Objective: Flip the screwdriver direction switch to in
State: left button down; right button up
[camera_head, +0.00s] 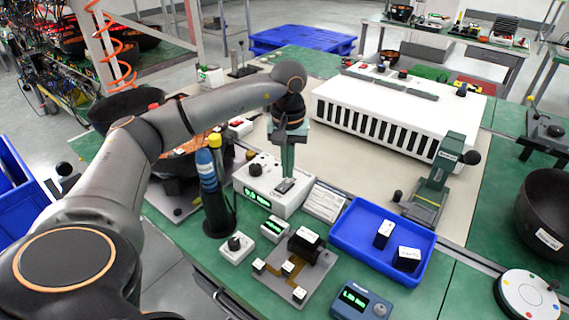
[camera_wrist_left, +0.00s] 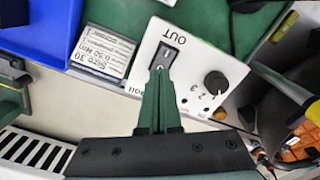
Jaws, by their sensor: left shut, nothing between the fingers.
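The direction switch (camera_wrist_left: 164,55) is a small black rocker on top of a white control box (camera_wrist_left: 190,70), with OUT printed beyond one end of it, upside down in the left wrist view. Which side is pressed I cannot tell. In the head view the box (camera_head: 250,195) has a green display, a black knob and the switch (camera_head: 284,186). My left gripper (camera_head: 287,172) is shut and empty, pointing down over the switch. In the left wrist view its green fingertips (camera_wrist_left: 161,76) cover the switch's near end; contact is unclear. My right gripper is not in view.
A printed card (camera_head: 325,202) and a blue tray (camera_head: 348,249) with black parts lie right of the box. A blue-and-black tool (camera_head: 206,171) stands in a dark holder to its left. A white slotted unit (camera_head: 400,110) stands behind. The beige mat between is mostly clear.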

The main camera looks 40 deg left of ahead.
aim_at(287, 182)
pick_arm(q)
jog(key=shift+f+b, duration=0.6)
jog(key=shift+f, duration=0.35)
dwell(0.5)
jog(key=shift+r, duration=0.1)
notch_tip(287, 182, up, 7)
jog(key=p, duration=0.6)
dwell(0.7)
